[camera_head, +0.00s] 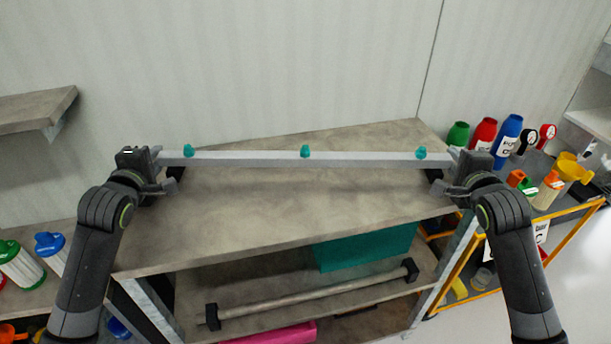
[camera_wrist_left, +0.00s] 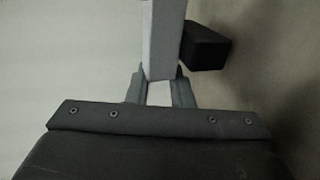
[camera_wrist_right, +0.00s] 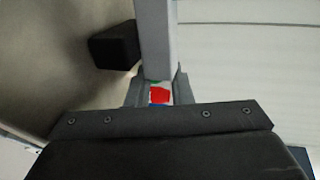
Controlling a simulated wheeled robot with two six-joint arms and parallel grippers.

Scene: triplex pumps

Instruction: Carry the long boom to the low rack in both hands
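The long boom (camera_head: 255,159) is a straight pale grey bar with three teal knobs on top. It runs level across the worktop (camera_head: 300,200), near its back. My left gripper (camera_head: 160,170) has its fingers on both sides of the boom's left end; the boom also shows in the left wrist view (camera_wrist_left: 163,40). My right gripper (camera_head: 447,172) has its fingers around the right end, which shows in the right wrist view (camera_wrist_right: 154,40). Both appear shut on it. A black block (camera_wrist_left: 204,46) is beside the left end and another (camera_wrist_right: 114,45) beside the right end.
On the shelf below lies a thin bar (camera_head: 310,291) with black end blocks, in front of a teal box (camera_head: 366,248). A pink item (camera_head: 275,335) is lower. Bottles (camera_head: 483,134) and a yellow-framed cart (camera_head: 575,235) stand right. A wall shelf (camera_head: 35,108) juts out left.

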